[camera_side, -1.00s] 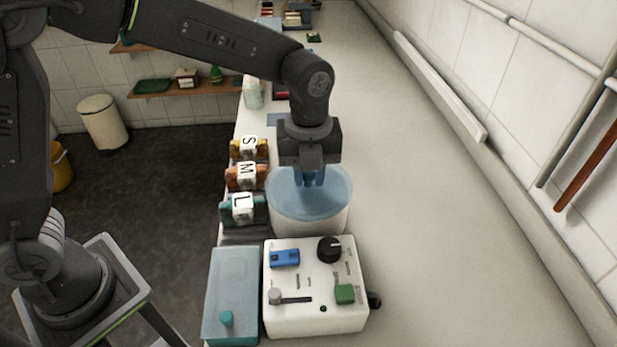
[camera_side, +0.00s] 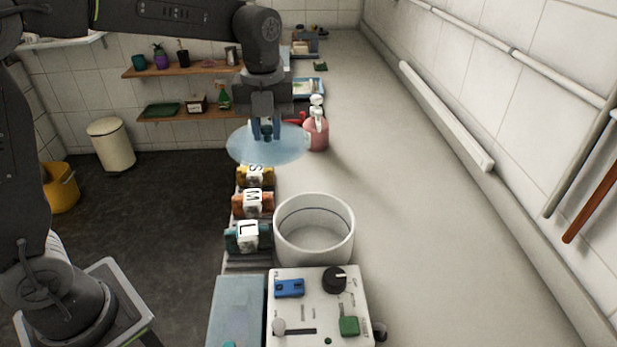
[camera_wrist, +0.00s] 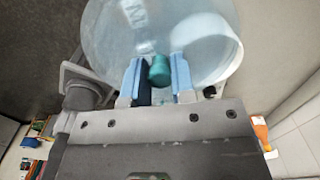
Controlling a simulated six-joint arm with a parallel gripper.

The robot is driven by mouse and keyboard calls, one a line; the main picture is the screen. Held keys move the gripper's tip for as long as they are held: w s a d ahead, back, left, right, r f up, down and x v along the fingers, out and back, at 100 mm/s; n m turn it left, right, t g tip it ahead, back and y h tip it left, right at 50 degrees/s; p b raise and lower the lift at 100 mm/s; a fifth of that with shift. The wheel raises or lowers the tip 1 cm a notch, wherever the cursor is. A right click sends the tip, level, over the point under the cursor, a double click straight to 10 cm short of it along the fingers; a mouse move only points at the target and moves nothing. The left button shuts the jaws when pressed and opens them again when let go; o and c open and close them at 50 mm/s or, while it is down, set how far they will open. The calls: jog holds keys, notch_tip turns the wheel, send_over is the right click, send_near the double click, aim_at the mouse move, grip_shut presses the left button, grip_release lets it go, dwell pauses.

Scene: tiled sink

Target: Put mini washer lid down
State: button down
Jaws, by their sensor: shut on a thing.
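The mini washer lid (camera_side: 240,146) is a round, translucent blue disc with a teal knob. My gripper (camera_side: 265,134) is shut on its knob and holds the lid in the air, beyond and to the left of the washer tub. In the wrist view the lid (camera_wrist: 105,45) fills the top of the picture, with the knob between the blue fingertips of my gripper (camera_wrist: 158,75). The washer tub (camera_side: 345,235) is a white, open cylinder. It stands on the counter behind a white control panel (camera_side: 310,308) with a black dial, blue switch and green button.
Yellow, orange and teal blocks marked S (camera_side: 255,176), M (camera_side: 252,203) and L (camera_side: 248,236) line the counter's left edge beside the tub. A red spray bottle (camera_side: 316,132) stands just right of the lid. The counter (camera_side: 430,230) to the right is clear.

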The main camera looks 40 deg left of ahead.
jog(key=w+a+f, duration=0.6)
jog(key=w+f, duration=0.1)
jog(key=w, duration=0.1)
jog(key=w+d+f, duration=0.1)
jog(key=d+f, duration=0.1)
jog(key=d, duration=0.1)
jog(key=w+d+f, duration=0.1)
jog(key=d+f, duration=0.1)
jog(key=d, duration=0.2)
jog(key=w+d+f, duration=0.1)
jog(key=d+f, duration=0.2)
jog(key=d, duration=0.1)
jog(key=shift+w, duration=0.35)
jog(key=shift+f, duration=2)
jog(key=shift+f, duration=0.1)
jog(key=c, duration=1)
grip_release()
jog(key=shift+o, duration=0.2)
notch_tip(320, 180, up, 12)
